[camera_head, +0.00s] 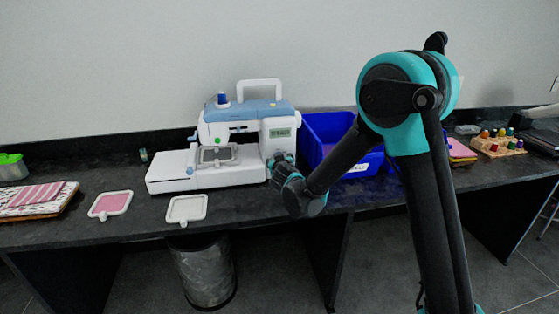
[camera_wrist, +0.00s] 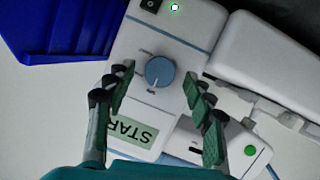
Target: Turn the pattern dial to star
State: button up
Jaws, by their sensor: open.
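The sewing machine (camera_head: 235,135), white with a blue top, stands on the dark bench. The wrist view shows its end face with the round blue-grey dial (camera_wrist: 160,71), which has a thin white mark pointing to its lower edge. Small lettering around the dial is too small to read. A pale green panel (camera_wrist: 135,132) below it shows letters like STAR, partly behind the left finger. My gripper (camera_wrist: 158,86) is open, one finger each side of the dial, apart from it. In the head view my gripper (camera_head: 283,167) is at the machine's right end and hides the dial.
A blue bin (camera_head: 330,127) stands close on the machine's right. Two hoops, one pink (camera_head: 110,204) and one pale (camera_head: 187,208), lie in front at left. Folded fabric (camera_head: 36,196) lies far left. Colored spools (camera_head: 498,142) stand at right.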

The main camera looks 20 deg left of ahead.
jog(key=v, duration=1.1)
jog(key=shift+s, duration=0.3)
jog(key=shift+d+r, duration=0.15)
jog(key=w+d+f+m+g+h, duration=0.1)
jog(key=d+f+m+g+h, duration=0.15)
jog(key=d, duration=1.25)
jog(key=w+d+f+m+g+h, duration=0.15)
jog(key=d+h, duration=0.25)
jog(key=d, duration=1.1)
jog(key=s+d+f+m+g, duration=0.1)
jog(key=s+d+f, duration=0.3)
jog(key=s+d, duration=0.4)
jog(key=s+d+f+m+g, duration=0.2)
jog(key=s+d+f+g, duration=0.2)
jog(key=s+d, duration=0.5)
jog(key=s, duration=0.3)
jog(key=shift+f, duration=0.25)
